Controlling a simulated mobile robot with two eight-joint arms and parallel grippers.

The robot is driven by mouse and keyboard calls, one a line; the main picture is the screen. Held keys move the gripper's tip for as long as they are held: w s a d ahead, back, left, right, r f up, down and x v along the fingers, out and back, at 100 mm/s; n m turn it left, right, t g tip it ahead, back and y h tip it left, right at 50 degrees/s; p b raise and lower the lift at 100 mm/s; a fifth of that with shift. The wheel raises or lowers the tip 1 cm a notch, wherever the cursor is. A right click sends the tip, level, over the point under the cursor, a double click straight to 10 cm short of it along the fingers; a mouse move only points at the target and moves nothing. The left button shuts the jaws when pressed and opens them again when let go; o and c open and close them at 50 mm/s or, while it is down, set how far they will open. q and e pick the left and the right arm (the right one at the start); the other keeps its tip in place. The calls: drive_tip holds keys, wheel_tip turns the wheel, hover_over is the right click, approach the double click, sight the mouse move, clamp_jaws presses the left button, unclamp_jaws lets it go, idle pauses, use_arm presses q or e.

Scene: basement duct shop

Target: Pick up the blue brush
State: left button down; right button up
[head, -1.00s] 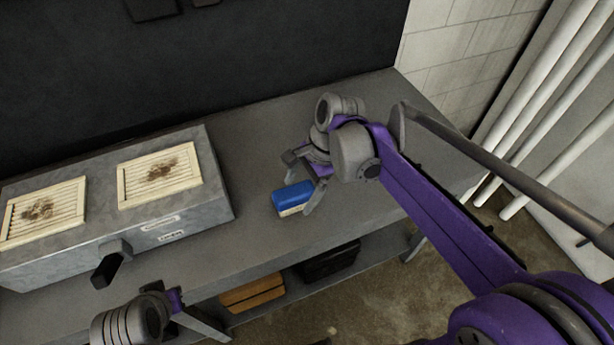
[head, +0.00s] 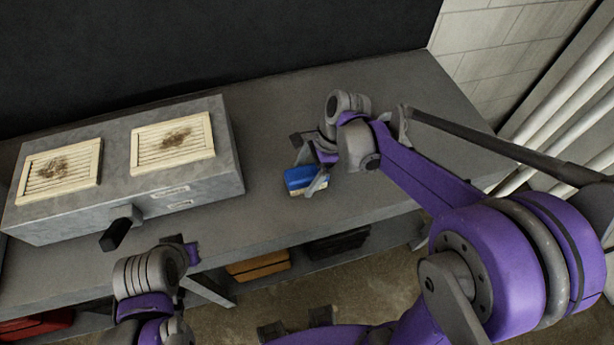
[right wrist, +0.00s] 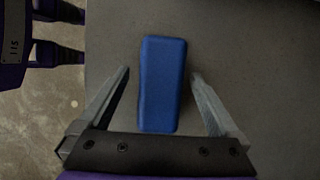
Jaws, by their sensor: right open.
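The blue brush (head: 299,179) is a small block with a blue top and a paler lower part, lying on the grey workbench near its front edge. In the right wrist view the brush (right wrist: 162,85) stands lengthwise between the two fingers. My right gripper (head: 307,165) is open around the brush, with a gap visible on each side in the wrist view (right wrist: 160,74). One finger hides part of the brush in the head view. My left gripper (head: 203,272) is low at the left in front of the bench; its jaw opening is unclear.
A grey metal box (head: 215,188) with two dirty cream filter panels (head: 172,142) and a dark front handle stands left on the workbench (head: 270,125). An orange-brown item (head: 258,265) and a black case (head: 336,245) are on the lower shelf. The bench behind the brush is clear.

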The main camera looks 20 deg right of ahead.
sight(302, 173)
drive_tip(key=shift+x, duration=1.25)
clamp_jaws()
drive_tip(key=shift+r, duration=0.1)
wheel_tip(302, 173, up, 10)
drive_tip(key=shift+f, duration=0.1)
drive_tip(key=c, duration=0.6)
unclamp_jaws()
drive_tip(key=c, duration=0.7)
